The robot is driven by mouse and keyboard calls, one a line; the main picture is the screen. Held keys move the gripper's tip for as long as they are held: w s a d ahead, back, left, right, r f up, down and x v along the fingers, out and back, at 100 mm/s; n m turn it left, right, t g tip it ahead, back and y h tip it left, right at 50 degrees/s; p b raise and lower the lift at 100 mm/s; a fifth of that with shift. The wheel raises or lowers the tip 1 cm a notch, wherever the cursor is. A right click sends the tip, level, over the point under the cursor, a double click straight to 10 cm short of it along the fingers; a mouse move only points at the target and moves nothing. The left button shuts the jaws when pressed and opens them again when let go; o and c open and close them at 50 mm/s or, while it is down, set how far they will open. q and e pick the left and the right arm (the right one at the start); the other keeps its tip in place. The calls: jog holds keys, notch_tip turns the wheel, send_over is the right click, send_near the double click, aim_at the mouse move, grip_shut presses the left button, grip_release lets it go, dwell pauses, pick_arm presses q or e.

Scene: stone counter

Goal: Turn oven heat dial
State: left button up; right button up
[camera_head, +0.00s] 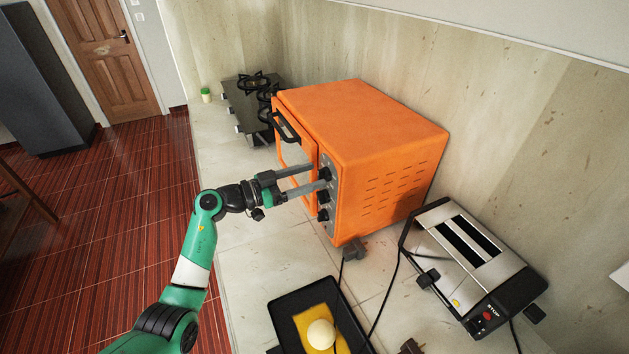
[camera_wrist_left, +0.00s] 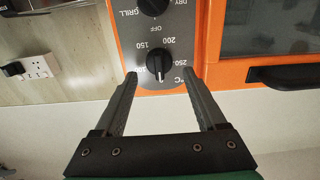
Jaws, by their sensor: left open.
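The orange oven (camera_head: 385,135) stands on the counter with its dial panel facing my left gripper. The heat dial (camera_wrist_left: 158,63) is a black knob with a pale pointer line, ringed by 150, 200 and 250 °C marks, upside down in the left wrist view. It seems to be the top dial (camera_head: 324,174) in the head view. My left gripper (camera_head: 317,176) is open at the panel. In the left wrist view its fingertips (camera_wrist_left: 159,75) stand apart on either side of the heat dial, with gaps showing. My right gripper is not in view.
A second dial (camera_wrist_left: 153,6) with grill and dry marks sits beside the heat dial. The oven door handle (camera_head: 285,127) is at the left. A toaster (camera_head: 470,265), a black tray (camera_head: 283,312) and a gas hob (camera_head: 240,105) are on the counter. Cables run near the oven.

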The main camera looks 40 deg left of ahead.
pick_arm(q)
jog(key=shift+x, duration=0.85)
jog(key=shift+s, duration=0.1)
grip_shut()
